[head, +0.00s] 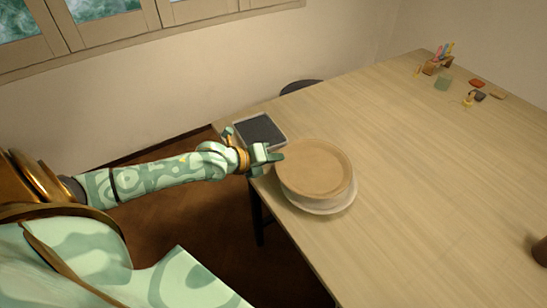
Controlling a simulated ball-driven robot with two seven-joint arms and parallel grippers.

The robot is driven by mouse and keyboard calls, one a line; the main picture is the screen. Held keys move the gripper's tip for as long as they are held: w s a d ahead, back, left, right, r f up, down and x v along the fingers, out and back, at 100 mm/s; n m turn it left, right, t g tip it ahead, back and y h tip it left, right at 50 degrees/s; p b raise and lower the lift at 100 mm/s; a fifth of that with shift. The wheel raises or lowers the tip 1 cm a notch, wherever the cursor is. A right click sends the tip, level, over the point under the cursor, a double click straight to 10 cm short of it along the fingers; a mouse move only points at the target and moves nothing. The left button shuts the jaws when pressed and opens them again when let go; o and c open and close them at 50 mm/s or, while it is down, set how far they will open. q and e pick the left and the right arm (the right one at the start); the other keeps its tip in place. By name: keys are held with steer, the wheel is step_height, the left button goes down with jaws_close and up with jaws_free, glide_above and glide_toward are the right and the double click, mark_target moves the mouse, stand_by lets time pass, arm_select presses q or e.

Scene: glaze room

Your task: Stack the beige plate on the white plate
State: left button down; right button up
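The beige plate (315,165) is a round, flat-looking dish near the left edge of the wooden table. The white plate (328,208) shows as a pale rim under its lower right side; the rest is hidden. The beige plate appears to rest on the white plate, roughly level and nearly centred. My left gripper (268,161) is at the left rim of the beige plate, its fingers spread apart. One fingertip is at or very near the rim; I cannot tell whether it touches. My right gripper is out of view.
A dark, pale-rimmed tray (260,130) lies behind the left gripper. A dark brown object (541,251) is cut off at right. The table's middle is clear.

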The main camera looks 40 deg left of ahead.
arm_select(q)
steer(key=shift+f, duration=0.25)
steer(key=c, duration=1.6)
jaws_free()
